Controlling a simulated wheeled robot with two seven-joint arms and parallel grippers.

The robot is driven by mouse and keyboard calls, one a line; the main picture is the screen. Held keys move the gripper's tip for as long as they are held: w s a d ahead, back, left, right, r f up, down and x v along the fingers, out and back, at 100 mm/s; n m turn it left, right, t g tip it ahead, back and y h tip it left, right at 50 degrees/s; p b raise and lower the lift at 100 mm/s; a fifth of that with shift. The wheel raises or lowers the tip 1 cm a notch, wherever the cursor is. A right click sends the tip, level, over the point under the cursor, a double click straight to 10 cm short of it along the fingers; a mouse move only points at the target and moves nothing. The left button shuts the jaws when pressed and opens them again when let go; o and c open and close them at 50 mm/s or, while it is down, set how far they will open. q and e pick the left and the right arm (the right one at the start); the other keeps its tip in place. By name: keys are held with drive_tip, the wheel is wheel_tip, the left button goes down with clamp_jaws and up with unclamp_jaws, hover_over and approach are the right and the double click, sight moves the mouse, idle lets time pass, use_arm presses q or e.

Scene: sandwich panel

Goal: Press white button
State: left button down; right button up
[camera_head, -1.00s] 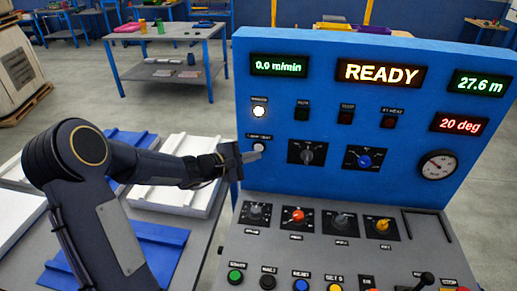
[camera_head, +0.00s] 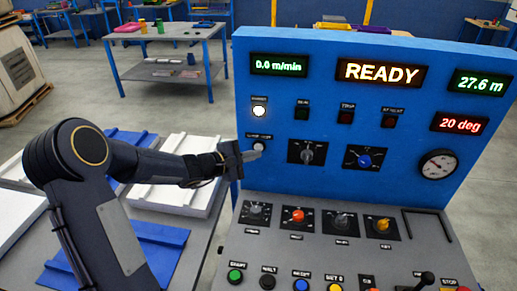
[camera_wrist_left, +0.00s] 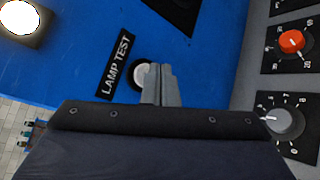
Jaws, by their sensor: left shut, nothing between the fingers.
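The white button (camera_head: 258,146), labelled LAMP TEST, sits on the left side of the blue upright panel (camera_head: 400,120), below a lit white lamp (camera_head: 259,111). In the left wrist view the white button (camera_wrist_left: 142,74) is partly hidden by my left gripper's fingers (camera_wrist_left: 160,84). My left gripper (camera_head: 253,156) is shut and empty. Its fingertips point at the panel and overlap the button's lower edge in the head view. I cannot tell whether they touch it. My right gripper is not in view.
Dark and blue knobs (camera_head: 365,160) sit right of the button. The sloped desk (camera_head: 300,243) below carries more knobs, coloured buttons and a joystick. White and blue panels (camera_head: 175,185) lie on a table at left, under my left arm.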

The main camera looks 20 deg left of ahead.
use_arm(q)
drive_tip(key=shift+w, duration=0.3)
drive_tip(key=shift+w+a, duration=0.15)
drive_tip(key=shift+w, duration=0.25)
idle(0.6)
drive_tip(key=shift+s, duration=0.1)
drive_tip(key=shift+s+d+b, duration=0.2)
drive_tip(key=shift+s+b, duration=0.5)
drive_tip(key=shift+b, duration=0.2)
drive_tip(key=s+b, duration=0.1)
drive_tip(key=s, duration=0.1)
drive_tip(key=s+d+b, duration=0.1)
drive_tip(key=s, duration=0.2)
drive_tip(key=shift+d+b, duration=0.1)
drive_tip(key=shift+b, duration=0.25)
